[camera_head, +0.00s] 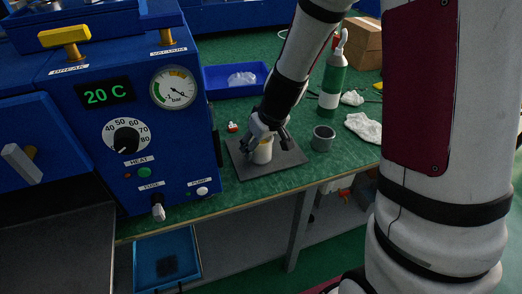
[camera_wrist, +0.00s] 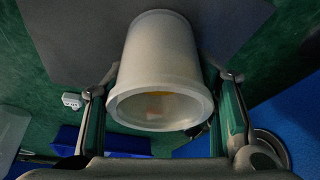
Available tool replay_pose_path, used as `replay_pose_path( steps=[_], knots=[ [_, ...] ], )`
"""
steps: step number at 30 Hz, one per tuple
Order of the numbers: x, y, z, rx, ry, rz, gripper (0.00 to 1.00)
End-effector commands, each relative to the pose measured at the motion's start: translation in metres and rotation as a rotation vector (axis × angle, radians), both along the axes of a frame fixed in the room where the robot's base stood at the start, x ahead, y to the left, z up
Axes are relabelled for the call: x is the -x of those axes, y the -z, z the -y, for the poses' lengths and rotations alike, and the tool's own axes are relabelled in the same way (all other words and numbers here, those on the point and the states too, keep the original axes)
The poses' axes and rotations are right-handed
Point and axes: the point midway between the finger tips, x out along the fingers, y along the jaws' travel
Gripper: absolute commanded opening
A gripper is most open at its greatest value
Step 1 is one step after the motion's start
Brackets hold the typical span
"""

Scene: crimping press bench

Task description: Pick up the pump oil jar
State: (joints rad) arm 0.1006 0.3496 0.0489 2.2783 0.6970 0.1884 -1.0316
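The pump oil jar (camera_head: 263,153) is a small pale jar at the grey mat on the green bench. In the wrist view the jar (camera_wrist: 160,60) fills the middle, its round mouth towards the camera and something yellowish inside. My gripper (camera_head: 268,142) comes down over the jar from above, one finger on each side. In the wrist view my gripper's fingers (camera_wrist: 162,78) flank the jar's walls, with gaps beside the rim. The tips lie close to the wall lower down; I cannot tell whether they touch it. Whether the jar rests on the mat is hard to see.
The grey mat (camera_head: 290,160) lies near the bench's front edge. A grey cup (camera_head: 323,138) stands just right of it, with a green bottle (camera_head: 333,85) and white cloth (camera_head: 363,127) beyond. The blue press (camera_head: 110,110) is at left, a blue tray (camera_head: 225,82) behind.

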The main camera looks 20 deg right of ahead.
Motion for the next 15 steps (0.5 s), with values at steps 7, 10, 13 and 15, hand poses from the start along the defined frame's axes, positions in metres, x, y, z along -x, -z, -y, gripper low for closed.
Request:
replay_pose_path(
  steps=[7, 10, 13, 15],
  knots=[
    [0.0, 0.0, 0.0, 0.0, 0.0, 0.0, 0.13],
    [0.0, 0.0, 0.0, 0.0, 0.0, 0.0, 0.13],
    [0.0, -0.003, 0.0, 0.0, -0.001, 0.001, 0.13],
    [0.0, -0.01, -0.001, 0.0, -0.003, 0.002, 0.13]
  ],
)
